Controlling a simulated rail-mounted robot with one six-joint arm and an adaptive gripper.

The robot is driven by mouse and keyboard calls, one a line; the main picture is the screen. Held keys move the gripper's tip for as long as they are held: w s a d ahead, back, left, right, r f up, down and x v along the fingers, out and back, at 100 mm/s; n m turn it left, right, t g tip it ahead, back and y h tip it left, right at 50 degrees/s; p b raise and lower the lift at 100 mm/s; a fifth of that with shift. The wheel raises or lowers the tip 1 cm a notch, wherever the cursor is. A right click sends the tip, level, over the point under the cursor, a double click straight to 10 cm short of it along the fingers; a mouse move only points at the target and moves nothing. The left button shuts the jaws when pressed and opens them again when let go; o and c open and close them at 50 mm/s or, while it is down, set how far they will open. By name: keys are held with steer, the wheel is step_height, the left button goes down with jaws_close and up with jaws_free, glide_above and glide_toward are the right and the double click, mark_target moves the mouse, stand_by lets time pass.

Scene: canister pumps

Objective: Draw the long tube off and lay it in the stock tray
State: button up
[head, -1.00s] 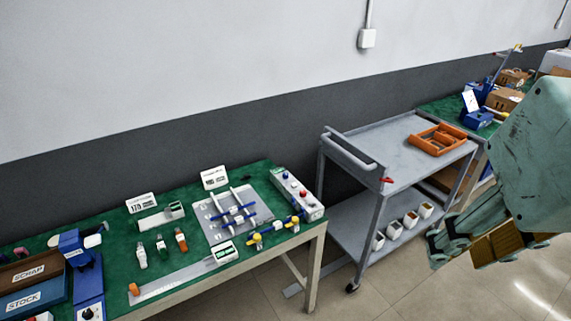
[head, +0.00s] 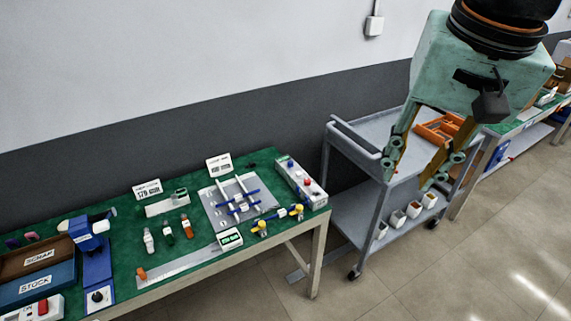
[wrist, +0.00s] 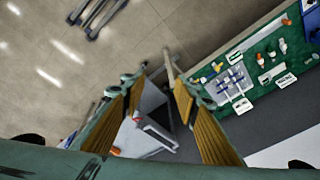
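The stock tray (head: 62,278) is the blue box marked STOCK at the left end of the green bench in the head view. A pale fixture plate (head: 215,219) lies near the bench's right end. It carries two light bars (head: 231,189) crossed by blue pieces (head: 240,207); I cannot tell which part is the long tube. The plate also shows small in the wrist view (wrist: 240,93). My gripper (head: 409,174) is open and empty, fingers pointing down, in front of the grey trolley and well right of the plate. Its spread fingers show in the wrist view (wrist: 157,82).
A brown scrap tray (head: 62,249) sits behind the stock tray. The grey trolley (head: 375,128) holds an orange tray (head: 433,131) above and several small containers below. Small bottles (head: 168,234), a ruler (head: 185,266), yellow-handled valves (head: 262,229) and a button box (head: 301,181) crowd the bench.

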steer(key=w+a+f+m, duration=0.2)
steer(key=w+a+f, duration=0.15)
steer(key=w, duration=0.65)
steer(key=m+g+p, duration=0.3)
steer(key=m, duration=0.3)
glide_above(282, 211)
step_height(282, 211, down, 29)
steer(key=shift+f, duration=0.1)
steer(key=shift+f, duration=6.8)
